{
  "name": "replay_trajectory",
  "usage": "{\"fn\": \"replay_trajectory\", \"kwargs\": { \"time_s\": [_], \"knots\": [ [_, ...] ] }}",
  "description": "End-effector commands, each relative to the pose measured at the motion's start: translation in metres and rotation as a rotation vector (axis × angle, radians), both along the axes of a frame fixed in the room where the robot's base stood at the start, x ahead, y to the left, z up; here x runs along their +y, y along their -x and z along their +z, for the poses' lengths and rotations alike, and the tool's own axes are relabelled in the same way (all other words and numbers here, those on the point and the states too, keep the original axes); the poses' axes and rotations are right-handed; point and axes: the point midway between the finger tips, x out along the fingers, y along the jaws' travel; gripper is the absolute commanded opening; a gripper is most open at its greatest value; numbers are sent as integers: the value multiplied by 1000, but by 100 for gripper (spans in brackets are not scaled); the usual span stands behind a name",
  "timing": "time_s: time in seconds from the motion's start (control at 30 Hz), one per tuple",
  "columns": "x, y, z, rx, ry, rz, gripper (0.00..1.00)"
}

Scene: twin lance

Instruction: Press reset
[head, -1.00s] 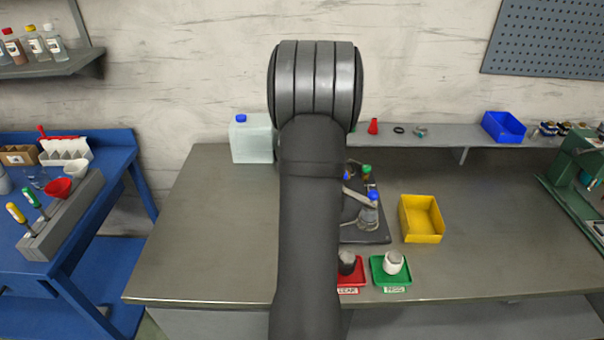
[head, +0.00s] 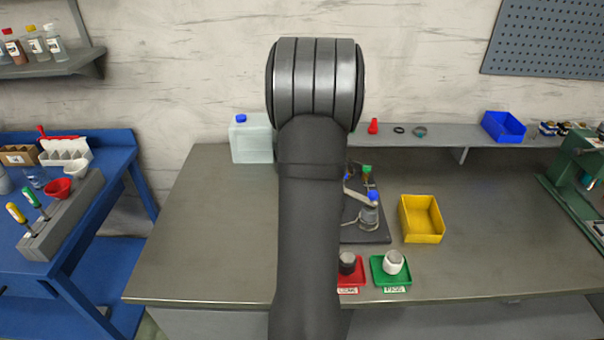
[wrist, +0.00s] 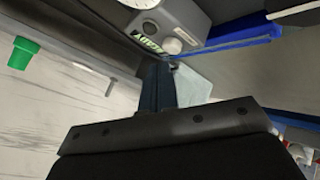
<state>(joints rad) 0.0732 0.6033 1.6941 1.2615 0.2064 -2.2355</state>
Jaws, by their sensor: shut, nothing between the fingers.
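In the wrist view, my gripper (wrist: 157,88) is shut and empty, its dark fingers together. Just beyond the fingertips is a grey device (wrist: 186,18) with a lit green display (wrist: 148,42), whose text is too blurred to read. A round pale knob or button (wrist: 172,46) sits beside the display, and another round part (wrist: 151,29) lies nearby. I cannot tell which is the reset control. The fingertips appear close to the device's panel, but I cannot tell whether they touch. In the head view, my arm hides the gripper and the device.
A red tray (head: 352,287) and a green tray (head: 391,287) each hold a weight-like cylinder. A yellow bin (head: 421,239) and a pale jug (head: 250,158) also stand there. The bench's left part is clear.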

Motion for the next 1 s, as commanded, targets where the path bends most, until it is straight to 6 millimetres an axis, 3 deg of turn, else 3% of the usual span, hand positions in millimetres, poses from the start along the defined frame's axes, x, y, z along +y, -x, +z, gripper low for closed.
{"fn": "replay_trajectory", "kwargs": {
  "time_s": [0.27, 0.7, 1.0],
  "knots": [
    [0, 0, 1, -1, -1, 1, 0],
    [0, -1, 42, -4, 0, 2, 0],
    [0, 0, 50, 0, 0, 0, 0]
  ]
}}
